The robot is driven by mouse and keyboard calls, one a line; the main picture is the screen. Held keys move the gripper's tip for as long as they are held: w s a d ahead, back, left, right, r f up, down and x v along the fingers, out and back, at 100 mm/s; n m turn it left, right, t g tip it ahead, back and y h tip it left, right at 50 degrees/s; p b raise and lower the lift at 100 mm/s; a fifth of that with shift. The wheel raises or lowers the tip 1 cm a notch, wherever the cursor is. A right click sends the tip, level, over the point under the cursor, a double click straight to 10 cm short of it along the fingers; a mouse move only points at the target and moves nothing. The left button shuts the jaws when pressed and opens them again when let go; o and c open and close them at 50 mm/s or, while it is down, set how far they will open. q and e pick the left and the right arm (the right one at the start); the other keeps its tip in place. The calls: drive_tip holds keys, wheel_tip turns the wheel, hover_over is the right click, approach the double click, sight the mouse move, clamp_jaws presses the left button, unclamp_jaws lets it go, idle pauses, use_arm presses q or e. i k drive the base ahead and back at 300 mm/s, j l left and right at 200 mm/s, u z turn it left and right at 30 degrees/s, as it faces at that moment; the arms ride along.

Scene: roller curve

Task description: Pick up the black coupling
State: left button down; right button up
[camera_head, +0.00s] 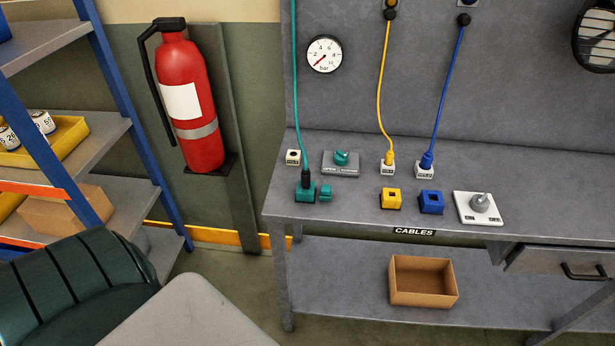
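A black coupling (306,179) is on the lower end of a teal hose (297,90), which hangs down in front of the grey back panel. The coupling stands upright at a teal block (304,193) on the left part of the grey bench (350,225). I cannot tell how deep it sits in the block. Neither of my grippers is in view.
A small teal piece (325,193), yellow block (391,198), blue block (431,202) and lever switch (478,207) are on the bench. Yellow (381,90) and blue (446,90) cables hang behind.

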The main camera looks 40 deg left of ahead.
sight(305, 175)
drive_tip(key=u, duration=1.3)
drive_tip(key=j, duration=0.4)
drive_tip(key=u, duration=0.05)
